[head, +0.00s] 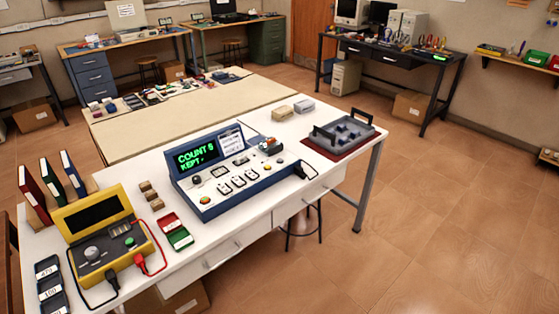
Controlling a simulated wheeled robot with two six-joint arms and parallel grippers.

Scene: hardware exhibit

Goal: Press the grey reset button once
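A blue console (240,196) stands on the white table, its sloped panel facing the front. Its screen (195,157) shows green text that looks like "COUNT 6" and "KEPT". A dark round control (197,180) sits at the panel's left, with a small red-and-green control (205,199) below it. Three white-framed switches (238,181) run along the panel. A white label card (231,138) is beside the screen. The controls are too small for me to tell which is the grey reset button. Neither of my grippers is in view.
A yellow meter (93,222) with red and black leads stands at the left of the white table (225,238). A red-and-green tray (175,232) lies left of the console. A grey fixture on a red mat (327,149) is at the right. The floor at right is clear.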

